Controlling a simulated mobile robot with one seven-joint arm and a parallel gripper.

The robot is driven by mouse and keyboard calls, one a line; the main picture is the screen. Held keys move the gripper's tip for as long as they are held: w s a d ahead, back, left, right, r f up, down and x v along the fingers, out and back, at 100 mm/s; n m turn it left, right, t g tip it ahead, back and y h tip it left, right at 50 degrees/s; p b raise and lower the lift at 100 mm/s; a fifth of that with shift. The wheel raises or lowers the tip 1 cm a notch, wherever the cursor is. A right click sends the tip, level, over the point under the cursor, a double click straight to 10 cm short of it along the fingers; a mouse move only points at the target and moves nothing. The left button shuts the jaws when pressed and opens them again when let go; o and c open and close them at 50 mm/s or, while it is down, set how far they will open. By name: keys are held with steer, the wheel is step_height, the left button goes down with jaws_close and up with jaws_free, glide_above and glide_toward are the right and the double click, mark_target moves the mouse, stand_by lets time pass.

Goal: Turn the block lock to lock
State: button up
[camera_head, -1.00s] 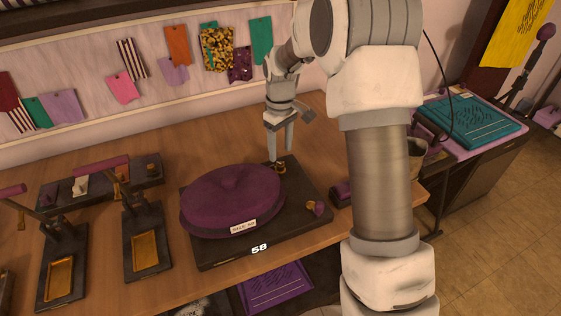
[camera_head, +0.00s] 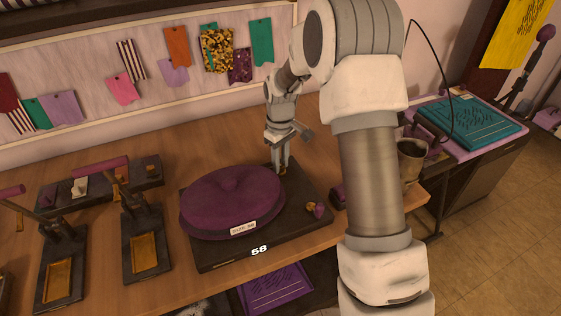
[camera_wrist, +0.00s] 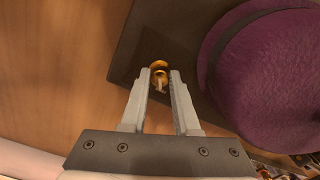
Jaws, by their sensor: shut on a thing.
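The block lock (camera_wrist: 159,75) is a small brass piece on the dark base board (camera_head: 210,257), behind and right of the purple hat (camera_head: 232,198). In the head view it is mostly hidden by my gripper (camera_head: 280,165), which points down at it. In the wrist view my gripper (camera_wrist: 161,78) has its two fingertips on either side of the brass piece, shut on it.
A purple and brass knob (camera_head: 316,209) sits at the board's right side. Two lever presses with brass plates (camera_head: 146,252) stand at the left. A grey cup (camera_head: 411,158) is at the table's right end. Fabric swatches hang on the wall behind.

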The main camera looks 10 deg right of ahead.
steer(key=shift+m, duration=0.3)
jaws_close()
steer(key=m, duration=1.1)
steer(key=shift+m+p, duration=0.3)
stand_by(0.3)
steer(key=o, duration=0.9)
jaws_free()
steer(key=shift+r, duration=0.1)
